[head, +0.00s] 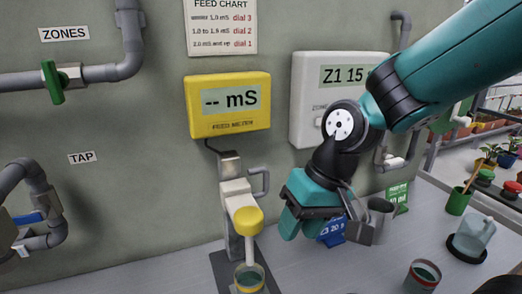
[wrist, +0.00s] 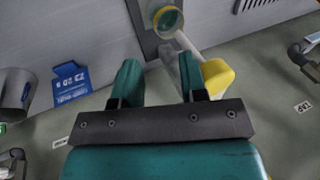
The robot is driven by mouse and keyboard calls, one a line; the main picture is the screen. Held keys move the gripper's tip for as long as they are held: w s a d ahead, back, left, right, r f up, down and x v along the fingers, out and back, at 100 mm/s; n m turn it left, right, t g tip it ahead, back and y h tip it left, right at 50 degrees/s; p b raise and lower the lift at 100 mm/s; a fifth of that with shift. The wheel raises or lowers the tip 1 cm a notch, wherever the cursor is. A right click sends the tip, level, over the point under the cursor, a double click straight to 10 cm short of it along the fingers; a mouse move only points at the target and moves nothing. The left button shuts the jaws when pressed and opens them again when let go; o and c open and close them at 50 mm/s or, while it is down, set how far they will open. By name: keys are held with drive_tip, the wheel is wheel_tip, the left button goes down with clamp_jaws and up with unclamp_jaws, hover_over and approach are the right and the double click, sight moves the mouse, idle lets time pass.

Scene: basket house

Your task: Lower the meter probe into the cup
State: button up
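The meter probe has a yellow head (head: 247,220) on the arm of a grey stand (head: 235,190), with a pale rod hanging below. The cup (head: 249,280), clear with a yellow rim and greenish contents, stands under the rod on the dark base. Whether the rod tip is inside the cup is unclear. The wrist view also shows the yellow head (wrist: 216,76) and the cup (wrist: 168,20). My gripper (head: 300,228) is right of the probe head and apart from it. In the wrist view its fingers (wrist: 159,75) are spread and empty, with the yellow head beyond the right finger.
The yellow feed meter (head: 228,105) on the wall reads "-- mS". Another cup of dark liquid (head: 423,276) and a clear jug (head: 472,236) are farther right. The front middle counter is clear.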

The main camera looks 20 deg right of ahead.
drive_tip(key=w+d+r+m+y+p, duration=0.2)
drive_tip(key=w+d+r+m+p, duration=0.15)
drive_tip(key=w+m, duration=0.2)
drive_tip(key=m+t+y+p, duration=0.2)
drive_tip(key=m+y, duration=0.5)
drive_tip(key=m, duration=0.8)
approach(265, 187)
drive_tip(key=shift+y, duration=0.3)
drive_tip(key=x, duration=0.3)
drive_tip(key=p+x, duration=0.1)
drive_tip(key=x, duration=0.2)
drive_tip(key=p+x, duration=0.1)
drive_tip(key=x, duration=0.2)
drive_tip(key=shift+w+a+r, duration=0.2)
drive_tip(key=shift+w, duration=0.2)
